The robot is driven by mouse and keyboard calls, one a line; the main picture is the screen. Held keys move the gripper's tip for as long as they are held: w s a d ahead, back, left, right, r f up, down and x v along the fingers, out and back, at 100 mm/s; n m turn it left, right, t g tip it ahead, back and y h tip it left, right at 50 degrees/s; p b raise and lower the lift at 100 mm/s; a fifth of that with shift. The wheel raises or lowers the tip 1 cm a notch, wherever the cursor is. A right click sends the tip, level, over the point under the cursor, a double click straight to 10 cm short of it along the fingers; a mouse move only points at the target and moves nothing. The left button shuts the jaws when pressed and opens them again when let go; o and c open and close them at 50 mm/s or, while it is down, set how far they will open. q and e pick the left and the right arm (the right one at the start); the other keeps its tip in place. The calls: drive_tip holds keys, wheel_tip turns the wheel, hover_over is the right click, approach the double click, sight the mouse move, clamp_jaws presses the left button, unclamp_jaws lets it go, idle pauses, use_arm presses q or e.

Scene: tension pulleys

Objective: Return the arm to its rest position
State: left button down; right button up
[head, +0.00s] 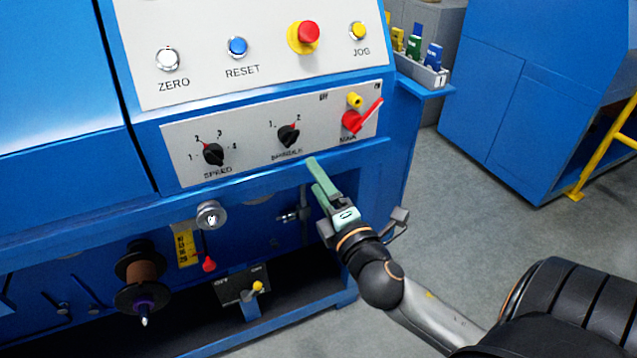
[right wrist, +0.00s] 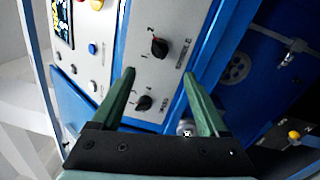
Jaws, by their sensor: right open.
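My right gripper (head: 316,176) has green fingers and reaches in from the lower right, in front of the blue machine (head: 372,163). Its fingertips are just below the lower white panel, near the middle black knob (head: 288,135). In the right wrist view the two fingers (right wrist: 158,76) stand apart with nothing between them. Black knobs (right wrist: 159,47) on the white panel show beyond the fingers. I cannot tell whether a finger touches the machine. My left gripper is not in view.
A red switch handle (head: 362,117) sticks out at the panel's right end. A round metal roller (head: 212,215) and a spool (head: 140,275) stand out from the lower machine front. A small tray (head: 432,76) juts out at the right. The grey floor (head: 480,215) right of the machine is clear.

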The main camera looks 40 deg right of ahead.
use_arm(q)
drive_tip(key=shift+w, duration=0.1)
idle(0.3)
use_arm(e)
drive_tip(key=s+a+f+m+g+y, duration=0.2)
drive_tip(key=a+f+m, duration=0.1)
drive_tip(key=f, duration=0.5)
drive_tip(key=s+a+f+m+g+y, duration=0.1)
drive_tip(key=a+f+m+g+y, duration=0.15)
drive_tip(key=f, duration=0.55)
drive_tip(key=s+a+f+m+g+y+p, duration=0.2)
drive_tip(key=s+a+f+m+g+y, duration=0.25)
drive_tip(key=s+a+f+m, duration=0.75)
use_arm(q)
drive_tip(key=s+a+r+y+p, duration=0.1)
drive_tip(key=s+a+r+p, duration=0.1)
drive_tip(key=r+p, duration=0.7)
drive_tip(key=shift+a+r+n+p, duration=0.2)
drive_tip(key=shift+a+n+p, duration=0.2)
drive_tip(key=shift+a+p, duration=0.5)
use_arm(e)
drive_tip(key=d+r+n+h, duration=0.2)
drive_tip(key=d+r, duration=0.1)
drive_tip(key=r, duration=0.5)
drive_tip(key=shift+w+d+f, duration=0.1)
